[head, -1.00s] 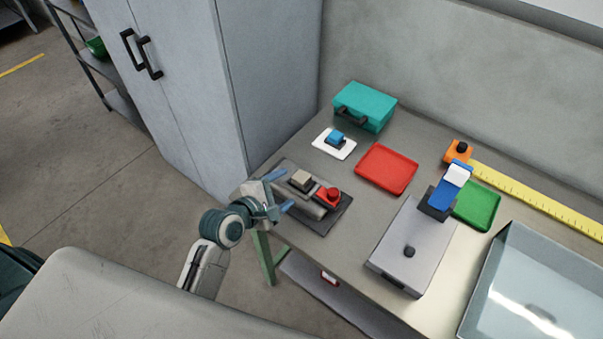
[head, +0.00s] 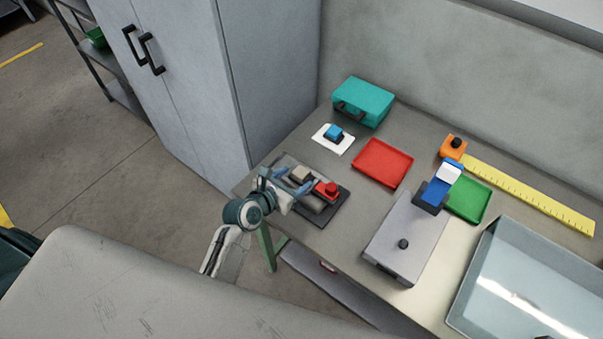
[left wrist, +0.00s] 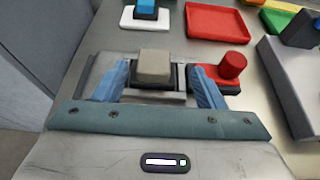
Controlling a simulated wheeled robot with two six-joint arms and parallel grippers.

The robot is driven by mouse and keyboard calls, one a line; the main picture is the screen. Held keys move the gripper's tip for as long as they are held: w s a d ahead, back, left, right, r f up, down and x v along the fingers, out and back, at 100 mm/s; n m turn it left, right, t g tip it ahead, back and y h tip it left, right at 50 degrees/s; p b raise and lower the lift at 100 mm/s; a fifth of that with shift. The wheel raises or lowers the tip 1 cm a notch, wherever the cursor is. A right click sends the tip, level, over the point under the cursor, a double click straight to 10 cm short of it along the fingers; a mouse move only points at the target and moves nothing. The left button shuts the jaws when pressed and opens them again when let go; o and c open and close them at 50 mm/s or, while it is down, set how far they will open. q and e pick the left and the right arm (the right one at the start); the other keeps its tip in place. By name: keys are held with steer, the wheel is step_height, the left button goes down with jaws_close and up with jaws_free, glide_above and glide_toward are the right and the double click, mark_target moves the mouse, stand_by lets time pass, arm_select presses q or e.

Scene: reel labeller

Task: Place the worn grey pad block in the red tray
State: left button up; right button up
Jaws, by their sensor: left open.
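The worn grey pad block (head: 300,174) sits in a dark holder on the reel labeller (head: 322,209). In the left wrist view the block (left wrist: 155,66) has a beige-grey top and stands between and just beyond the fingertips. My left gripper (head: 291,184) is open, with one blue finger on each side of the block's line; I cannot tell whether they touch it. The gripper also shows in the left wrist view (left wrist: 160,85). The red tray (head: 382,163) lies flat and empty on the table behind and right of the labeller. My right gripper is not in view.
A red knob (head: 328,188) stands close right of the block. A blue block on a white plate (head: 333,138), a teal case (head: 363,101), a grey box (head: 410,240), a green tray (head: 468,198) and a clear bin (head: 525,285) share the table. A grey cabinet (head: 200,80) stands left.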

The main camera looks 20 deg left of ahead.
mark_target(302, 171)
arm_select(q)
steer(key=x, duration=0.1)
steer(key=p+x, duration=0.1)
steer(key=x, duration=0.2)
steer(key=shift+w+a+p, duration=0.3)
steer(key=shift+w+p, duration=0.05)
steer(key=shift+p, duration=0.05)
steer(key=shift+w+d+f, duration=0.15)
steer(key=shift+w+f, duration=0.05)
steer(key=shift+w, duration=0.15)
steer(key=shift+s, duration=0.1)
steer(key=shift+c, duration=0.4)
steer(key=c, duration=1.1)
steer(key=shift+r, duration=0.15)
